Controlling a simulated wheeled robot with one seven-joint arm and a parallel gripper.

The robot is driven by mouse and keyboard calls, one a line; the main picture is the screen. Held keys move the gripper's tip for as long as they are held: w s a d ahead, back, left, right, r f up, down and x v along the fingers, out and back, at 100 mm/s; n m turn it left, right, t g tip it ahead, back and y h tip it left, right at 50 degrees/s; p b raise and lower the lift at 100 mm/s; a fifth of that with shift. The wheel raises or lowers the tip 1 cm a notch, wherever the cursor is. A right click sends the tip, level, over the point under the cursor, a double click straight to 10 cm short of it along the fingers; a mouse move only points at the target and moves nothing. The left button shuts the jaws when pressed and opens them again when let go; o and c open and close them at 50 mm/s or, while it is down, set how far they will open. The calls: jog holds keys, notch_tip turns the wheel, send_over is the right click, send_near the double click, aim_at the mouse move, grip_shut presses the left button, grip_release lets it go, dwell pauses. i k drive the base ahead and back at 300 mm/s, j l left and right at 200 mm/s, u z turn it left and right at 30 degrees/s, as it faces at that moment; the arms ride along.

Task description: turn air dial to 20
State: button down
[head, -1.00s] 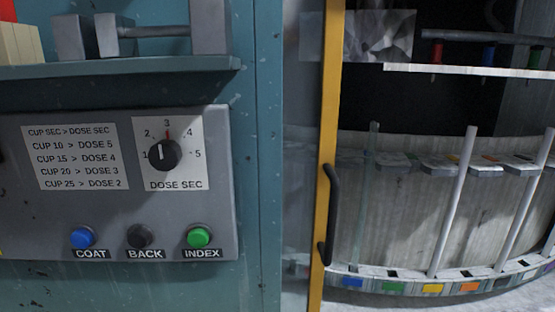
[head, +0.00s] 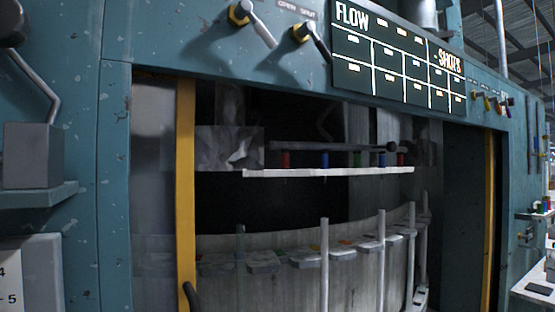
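No dial that I can read as the air dial shows in the head view. Two levers with yellow bases, a left one (head: 259,24) and a right one (head: 313,42), sit on the teal panel above the opening. Their labels are cut off or too small to read fully. Several small controls (head: 489,102) with coloured bases sit farther right on the same panel, too small to tell apart. My gripper is not in view.
A dark board (head: 392,58) reads FLOW and SHOTS. Below it, a yellow-framed opening (head: 186,200) holds upright tubes (head: 325,265) and a white rail (head: 330,172). A shelf (head: 40,194) juts out at left. A white table (head: 535,290) stands at far right.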

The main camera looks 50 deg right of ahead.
aim_at(511, 101)
jog(key=z, duration=2.45)
jog(key=i, duration=0.5)
